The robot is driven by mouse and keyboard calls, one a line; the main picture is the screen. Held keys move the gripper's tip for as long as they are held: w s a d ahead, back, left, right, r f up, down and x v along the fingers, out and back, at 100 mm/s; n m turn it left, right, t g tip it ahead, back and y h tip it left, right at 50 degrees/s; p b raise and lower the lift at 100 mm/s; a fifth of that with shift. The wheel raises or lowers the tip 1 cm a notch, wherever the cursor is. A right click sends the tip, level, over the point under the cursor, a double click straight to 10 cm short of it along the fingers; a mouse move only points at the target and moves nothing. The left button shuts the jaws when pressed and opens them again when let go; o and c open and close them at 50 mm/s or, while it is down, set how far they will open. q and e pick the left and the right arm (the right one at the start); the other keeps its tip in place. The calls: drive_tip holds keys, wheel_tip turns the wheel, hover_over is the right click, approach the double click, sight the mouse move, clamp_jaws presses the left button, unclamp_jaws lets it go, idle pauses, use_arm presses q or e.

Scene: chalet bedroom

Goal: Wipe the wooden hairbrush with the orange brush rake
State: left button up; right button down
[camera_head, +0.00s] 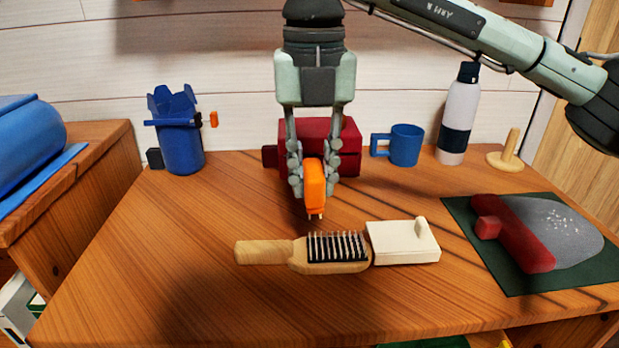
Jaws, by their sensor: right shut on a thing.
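The wooden hairbrush (268,253) lies on the table with its handle to the left and its dark bristles facing up. My right gripper (314,182) points down above and behind the bristles. It is shut on the orange brush rake (314,180), whose short pale tines point down. The rake is apart from the hairbrush, a little above the table. My left gripper is not in view.
A cream block with a knob (402,243) sits at the hairbrush's right end. A red box (346,150), blue mug (406,146), bottle (459,115), wooden peg stand (507,158) and blue container (180,140) stand behind. A red-handled tool (520,240) lies on a green mat (580,282). The table's left front is clear.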

drive_tip(key=shift+r+p, duration=0.3)
drive_tip(key=shift+r, duration=0.4)
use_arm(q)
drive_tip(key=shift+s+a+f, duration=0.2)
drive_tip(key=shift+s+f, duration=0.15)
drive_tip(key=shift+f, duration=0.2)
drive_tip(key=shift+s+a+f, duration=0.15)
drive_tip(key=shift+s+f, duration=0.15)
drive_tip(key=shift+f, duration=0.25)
